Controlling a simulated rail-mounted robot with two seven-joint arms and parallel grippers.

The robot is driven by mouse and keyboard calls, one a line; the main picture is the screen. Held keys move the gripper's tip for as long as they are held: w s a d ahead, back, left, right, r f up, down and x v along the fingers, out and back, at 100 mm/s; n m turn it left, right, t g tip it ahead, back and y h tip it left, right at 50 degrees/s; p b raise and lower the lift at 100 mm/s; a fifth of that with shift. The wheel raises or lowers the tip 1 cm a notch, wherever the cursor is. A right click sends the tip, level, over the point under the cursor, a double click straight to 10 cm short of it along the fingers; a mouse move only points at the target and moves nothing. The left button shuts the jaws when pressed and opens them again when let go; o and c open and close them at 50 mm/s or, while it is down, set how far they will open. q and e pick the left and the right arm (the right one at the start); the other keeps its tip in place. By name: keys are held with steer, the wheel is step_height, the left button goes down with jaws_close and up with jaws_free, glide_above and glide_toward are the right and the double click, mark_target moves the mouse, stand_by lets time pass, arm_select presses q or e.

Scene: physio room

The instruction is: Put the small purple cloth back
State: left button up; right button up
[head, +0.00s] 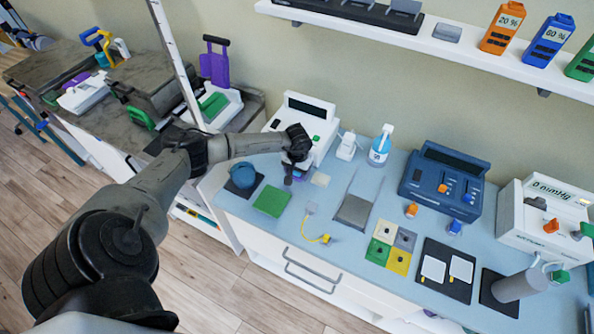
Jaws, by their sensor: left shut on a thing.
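My left gripper (292,177) reaches over the blue counter from the left, pointing down in front of the white device. It is shut on a small purple thing (301,172), which looks like the small purple cloth. Most of it is hidden by the fingers, and I cannot tell whether it touches the counter. A pale small square (321,180) lies just right of the gripper. A green square cloth (271,201) lies to its front left. My right gripper is not in view.
A white device with a dark display (308,106) stands behind the gripper. A blue ball (243,174) sits at left on a dark mat. A spray bottle (380,146), a grey pad (354,211), a yellow-ended cable (317,238) and a blue device (441,182) are to the right.

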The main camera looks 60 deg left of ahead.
arm_select(q)
steer(key=shift+f, duration=0.1)
steer(key=shift+f+b, duration=0.15)
steer(key=shift+b, duration=0.15)
steer(key=o, duration=1)
steer(key=shift+o, duration=0.2)
